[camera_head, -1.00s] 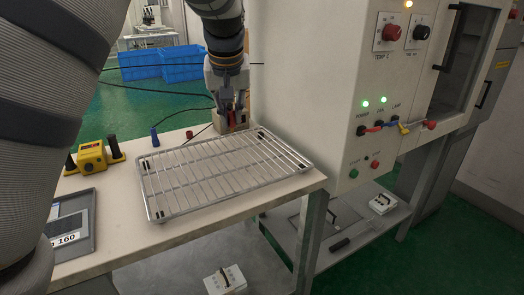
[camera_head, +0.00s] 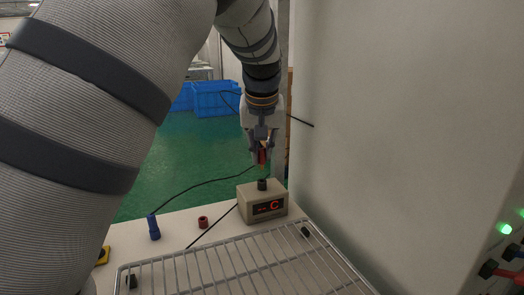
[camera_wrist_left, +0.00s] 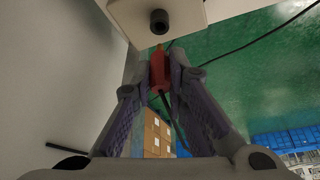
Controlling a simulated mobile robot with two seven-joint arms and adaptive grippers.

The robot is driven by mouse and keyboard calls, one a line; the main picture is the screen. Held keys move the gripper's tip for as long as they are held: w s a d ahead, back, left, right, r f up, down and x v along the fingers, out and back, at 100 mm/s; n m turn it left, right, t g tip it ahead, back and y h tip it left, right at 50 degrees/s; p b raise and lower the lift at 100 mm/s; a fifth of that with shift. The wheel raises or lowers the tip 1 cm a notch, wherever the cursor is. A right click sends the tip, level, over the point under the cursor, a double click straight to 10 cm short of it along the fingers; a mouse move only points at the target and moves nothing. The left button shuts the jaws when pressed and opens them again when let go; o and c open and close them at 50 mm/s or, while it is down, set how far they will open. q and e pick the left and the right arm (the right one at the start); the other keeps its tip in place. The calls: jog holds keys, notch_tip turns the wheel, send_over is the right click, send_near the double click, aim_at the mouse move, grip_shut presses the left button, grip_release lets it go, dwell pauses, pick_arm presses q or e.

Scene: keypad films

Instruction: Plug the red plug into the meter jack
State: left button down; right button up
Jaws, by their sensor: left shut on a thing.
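The meter (camera_head: 262,205) is a beige box with a lit red display on its front, at the back of the bench. Its dark round jack (camera_head: 262,184) stands up from the top; it also shows in the left wrist view (camera_wrist_left: 160,21). My left gripper (camera_head: 262,152) is shut on the red plug (camera_head: 262,157), just above the jack. In the left wrist view the plug (camera_wrist_left: 158,70) is between the two fingers, its tip towards the jack. A small gap appears between tip and jack. My right gripper is out of view.
A wire rack (camera_head: 235,268) lies in front of the meter. A blue plug (camera_head: 154,229) and a small dark red ring-like piece (camera_head: 203,223) stand to its left. A dark cable crosses the bench. A large pale cabinet wall (camera_head: 400,120) rises close on the right.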

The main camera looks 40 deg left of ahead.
aim_at(262, 169)
pick_arm(q)
jog(key=shift+w+a, duration=0.1)
jog(key=shift+s+d+r, duration=0.15)
jog(key=shift+s+d, duration=0.1)
jog(key=shift+f, duration=0.9)
jog(key=shift+f, duration=1.5)
dwell(0.5)
jog(key=c, duration=1.5)
grip_release()
jog(key=v, duration=1.2)
